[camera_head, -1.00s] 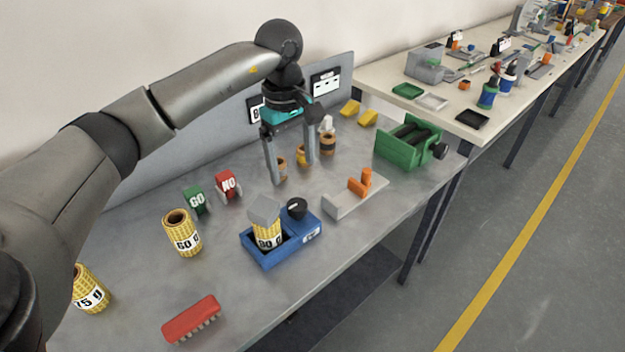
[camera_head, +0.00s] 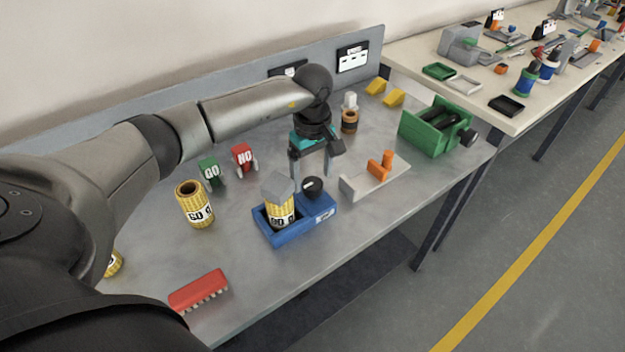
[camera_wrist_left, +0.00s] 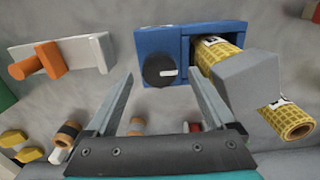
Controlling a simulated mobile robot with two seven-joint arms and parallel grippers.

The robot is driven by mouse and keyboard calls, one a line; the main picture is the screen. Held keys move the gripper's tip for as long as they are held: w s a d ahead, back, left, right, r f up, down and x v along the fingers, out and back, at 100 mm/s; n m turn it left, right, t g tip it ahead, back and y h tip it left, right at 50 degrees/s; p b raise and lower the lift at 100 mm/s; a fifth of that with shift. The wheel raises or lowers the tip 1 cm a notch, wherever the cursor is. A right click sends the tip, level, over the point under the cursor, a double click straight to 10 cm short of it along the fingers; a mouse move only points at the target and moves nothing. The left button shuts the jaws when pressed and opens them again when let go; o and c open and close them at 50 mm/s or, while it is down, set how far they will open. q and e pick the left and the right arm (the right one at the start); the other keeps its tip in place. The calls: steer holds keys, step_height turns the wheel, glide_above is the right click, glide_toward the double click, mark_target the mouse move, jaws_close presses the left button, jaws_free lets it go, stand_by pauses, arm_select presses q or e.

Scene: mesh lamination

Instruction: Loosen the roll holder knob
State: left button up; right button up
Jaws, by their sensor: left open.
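The blue roll holder (camera_head: 287,236) sits on the grey bench with a round black knob (camera_head: 312,187) at its right end. A yellow labelled roll (camera_head: 281,214) stands in its recess, with a grey block (camera_head: 279,186) on top. My left gripper (camera_head: 311,178) is open, pointing down at the knob. In the left wrist view the knob (camera_wrist_left: 160,70) shows between the open fingertips (camera_wrist_left: 160,75), with a white mark on its face. Whether the fingers are level with it or still above, I cannot tell. My right gripper is not in view.
A grey fixture with orange parts (camera_head: 375,178) stands right of the holder. A green device (camera_head: 430,128) is farther right. The bench front is clear.

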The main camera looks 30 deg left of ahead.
arm_select(q)
steer(key=shift+f, duration=1.05)
steer(key=c, duration=1.4)
